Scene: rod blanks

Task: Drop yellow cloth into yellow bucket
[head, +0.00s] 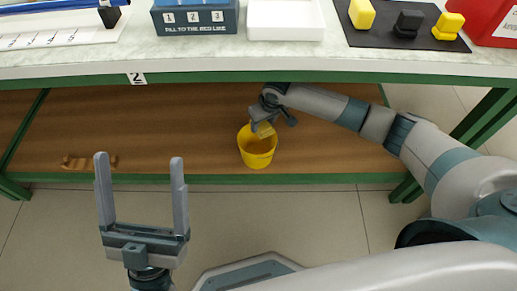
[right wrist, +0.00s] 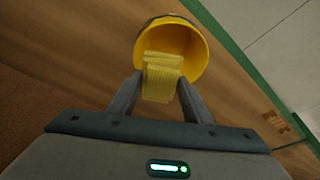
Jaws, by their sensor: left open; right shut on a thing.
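The yellow bucket (head: 257,155) stands upright on the brown lower shelf under the table. It also shows in the right wrist view (right wrist: 188,38), mouth toward the camera. My right gripper (head: 268,125) is at the bucket's mouth and is shut on the yellow cloth (head: 264,130). In the right wrist view the cloth (right wrist: 161,75) is folded between the fingers (right wrist: 160,92), its far end overlapping the bucket opening. My left gripper (head: 140,185) is open and empty in front of the shelf, fingers pointing away from me.
The green-edged table top (head: 300,55) spans above the shelf (head: 190,120). On it are a blue box (head: 195,17), a white tray (head: 285,20), a dark mat (head: 365,35) with blocks and a red box (head: 490,20). A brown wooden piece (head: 90,161) lies left on the shelf.

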